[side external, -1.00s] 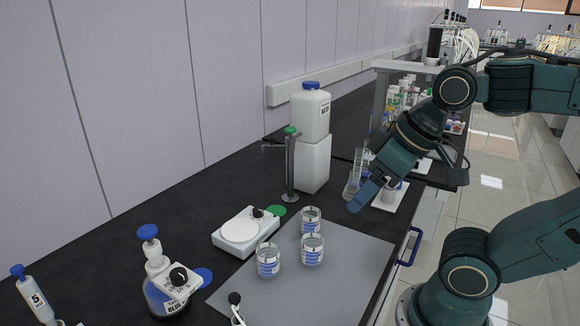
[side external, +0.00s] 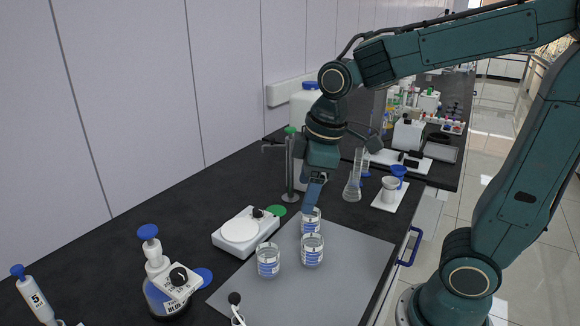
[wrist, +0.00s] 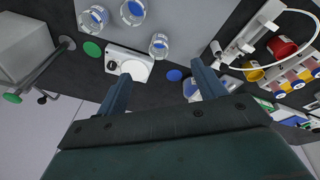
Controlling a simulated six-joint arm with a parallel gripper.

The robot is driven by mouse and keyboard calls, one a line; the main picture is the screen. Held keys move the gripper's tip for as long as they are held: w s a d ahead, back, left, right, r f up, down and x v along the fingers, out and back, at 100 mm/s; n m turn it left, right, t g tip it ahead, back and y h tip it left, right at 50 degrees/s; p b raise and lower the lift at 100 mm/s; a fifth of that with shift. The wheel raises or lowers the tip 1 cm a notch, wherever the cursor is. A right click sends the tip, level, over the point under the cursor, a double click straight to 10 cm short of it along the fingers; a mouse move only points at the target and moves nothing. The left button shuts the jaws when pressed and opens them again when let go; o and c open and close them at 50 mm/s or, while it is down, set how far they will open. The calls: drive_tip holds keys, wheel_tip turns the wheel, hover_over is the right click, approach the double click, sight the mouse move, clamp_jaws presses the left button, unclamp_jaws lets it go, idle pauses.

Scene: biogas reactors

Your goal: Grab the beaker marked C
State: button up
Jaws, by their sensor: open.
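Three glass beakers with blue bands stand upright on a grey mat (side external: 345,265): a back one (side external: 311,224), a front right one (side external: 312,251) and a left one (side external: 268,260). Their letters are too small to read, so I cannot tell which is C. In the wrist view the same beakers appear as the back one (wrist: 95,18), the front right one (wrist: 133,12) and the left one (wrist: 159,46). My gripper (side external: 310,203) points down by the back beaker, partly overlapping its top in the side view. In the wrist view its fingers (wrist: 158,80) are spread, with nothing between them.
A white balance (side external: 240,232) sits left of the mat. A metal stand (side external: 291,170) and a white container (side external: 306,105) are behind my gripper. A blue-capped bottle dispenser (side external: 165,285) is at front left. The mat's front is mostly clear.

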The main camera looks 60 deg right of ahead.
sight(268, 261)
drive_tip(key=w+a+f+n+g, duration=0.1)
drive_tip(key=w+f+n+g, duration=0.1)
drive_tip(key=w+f+n, duration=0.4)
drive_tip(key=w+f, duration=0.3)
drive_tip(key=shift+a+g, duration=0.3)
drive_tip(key=shift+f, duration=0.1)
drive_tip(key=shift+f, duration=4.25)
drive_tip(key=shift+d+f, duration=0.15)
drive_tip(key=shift+f, duration=2.45)
drive_tip(key=shift+c, duration=0.2)
drive_tip(key=c, duration=1)
